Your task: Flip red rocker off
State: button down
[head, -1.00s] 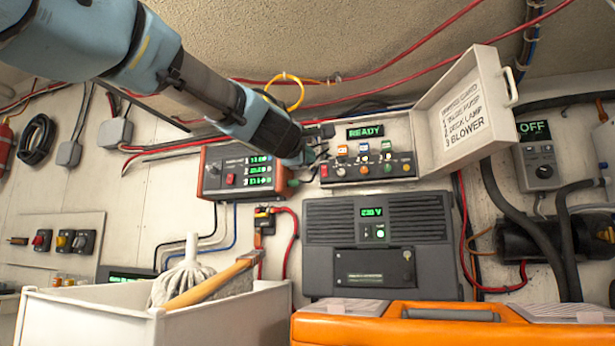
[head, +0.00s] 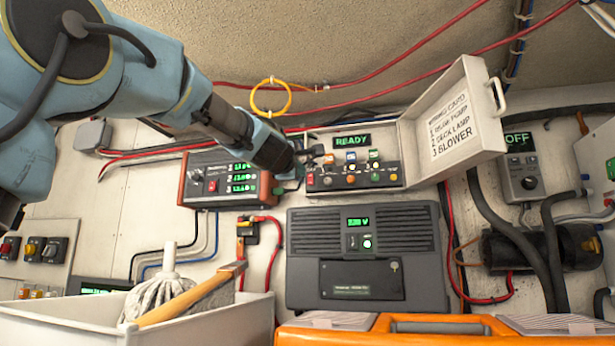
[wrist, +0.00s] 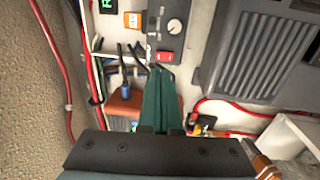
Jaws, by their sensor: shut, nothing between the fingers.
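The control panel (head: 355,176) is a dark strip on the wall with several coloured switches and a green READY display (head: 352,141) above it. The red rocker (wrist: 165,56) shows in the wrist view at the near end of this strip, just beyond my fingertips. It also shows in the head view at the strip's left end (head: 311,180). My gripper (wrist: 159,70) has dark green fingers that are shut and empty. In the head view my gripper (head: 299,172) is at the panel's left end. I cannot tell whether the fingertips touch the rocker.
A red-ended meter box (head: 228,181) with its own red switch sits close left of the panel. An open white lid (head: 455,120) stands to the right. A grey inverter (head: 362,258) is below. A white bin (head: 240,318) with a mop and an orange case (head: 400,336) are in front.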

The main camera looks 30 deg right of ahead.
aim_at(310, 176)
jog(key=p+x, duration=0.1)
jog(key=x, duration=0.6)
jog(key=shift+w+d, duration=0.15)
